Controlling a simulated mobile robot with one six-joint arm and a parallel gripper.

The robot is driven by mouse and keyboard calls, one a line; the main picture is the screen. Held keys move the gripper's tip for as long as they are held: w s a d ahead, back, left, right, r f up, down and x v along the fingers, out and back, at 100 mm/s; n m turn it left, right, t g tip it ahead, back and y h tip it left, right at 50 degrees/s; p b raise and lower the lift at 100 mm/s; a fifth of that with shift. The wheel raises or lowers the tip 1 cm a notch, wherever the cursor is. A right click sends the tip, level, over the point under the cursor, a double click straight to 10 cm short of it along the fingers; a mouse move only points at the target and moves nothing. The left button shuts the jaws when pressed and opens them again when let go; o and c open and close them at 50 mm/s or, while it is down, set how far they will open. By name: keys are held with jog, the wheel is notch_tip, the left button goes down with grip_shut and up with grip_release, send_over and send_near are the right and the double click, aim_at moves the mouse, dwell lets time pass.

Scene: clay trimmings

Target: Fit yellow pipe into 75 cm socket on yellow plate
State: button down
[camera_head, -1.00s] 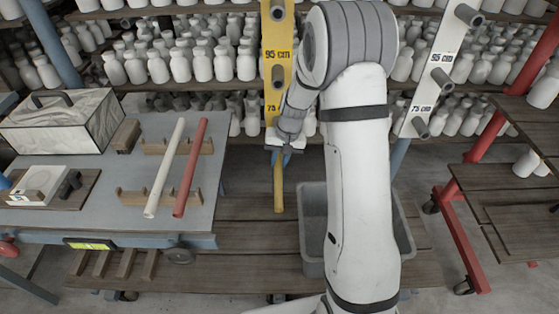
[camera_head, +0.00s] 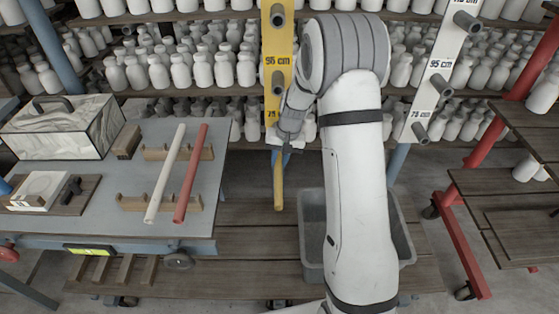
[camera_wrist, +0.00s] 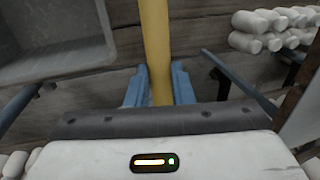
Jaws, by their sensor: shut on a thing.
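The yellow pipe (camera_head: 278,188) is held in my gripper (camera_head: 281,158), just in front of the lower part of the yellow plate (camera_head: 277,50). The pipe's near end points down and toward the head camera. In the wrist view the pipe (camera_wrist: 157,45) runs between the two blue fingers (camera_wrist: 158,88), which are shut on it. The plate carries dark sockets, one beside the 95 cm label (camera_head: 275,57). The 75 cm label (camera_head: 270,114) is partly covered by my arm, and its socket is hidden. Whether the pipe's far end touches it cannot be seen.
A white plate (camera_head: 437,75) with sockets stands to the right. A grey bin (camera_head: 312,240) sits below my arm. On the left table, a white pipe (camera_head: 165,175) and a red pipe (camera_head: 191,175) lie on wooden rests. Shelves of white bottles fill the back.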

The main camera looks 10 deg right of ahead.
jog(key=shift+w, duration=0.25)
jog(key=shift+w+d, duration=0.1)
jog(key=shift+w, duration=0.2)
jog(key=shift+w+d, duration=0.1)
jog(key=shift+w, duration=0.3)
jog(key=c, duration=1.2)
grip_release()
jog(key=r, duration=0.2)
jog(key=d+r, duration=0.1)
jog(key=r, duration=0.4)
jog(key=shift+s+d+r+p, duration=0.2)
jog(key=shift+d+r+p, duration=0.05)
jog(key=shift+r+p, duration=0.05)
